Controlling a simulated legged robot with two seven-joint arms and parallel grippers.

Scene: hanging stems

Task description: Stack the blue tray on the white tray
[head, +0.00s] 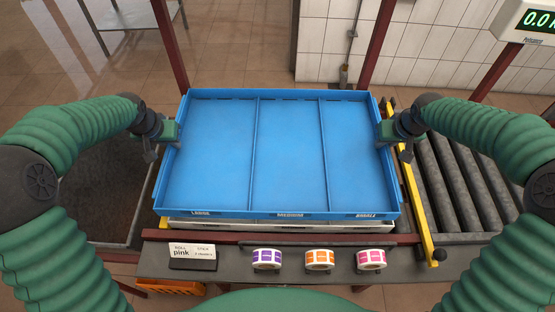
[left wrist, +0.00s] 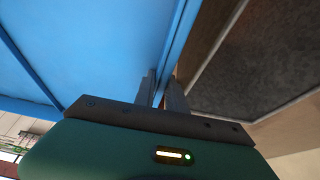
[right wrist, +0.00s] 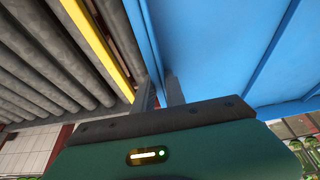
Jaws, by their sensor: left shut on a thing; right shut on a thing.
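The blue tray (head: 290,150) is empty and has three compartments with printed labels along its front edge. The white tray (head: 280,226) lies under it; only its front edge shows, the rest is hidden. I cannot tell whether the two trays touch. My left gripper (head: 172,131) is shut on the blue tray's left wall, which also shows between the fingers in the left wrist view (left wrist: 178,55). My right gripper (head: 382,131) is shut on its right wall, seen between the fingers in the right wrist view (right wrist: 150,40).
Purple (head: 267,258), orange (head: 319,259) and pink (head: 371,259) label rolls sit along the front ledge beside a sign (head: 192,252). A roller conveyor (head: 460,185) lies right, behind a yellow rail (head: 416,200). A dark bin (head: 112,195) is left. A scale display (head: 530,20) hangs upper right.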

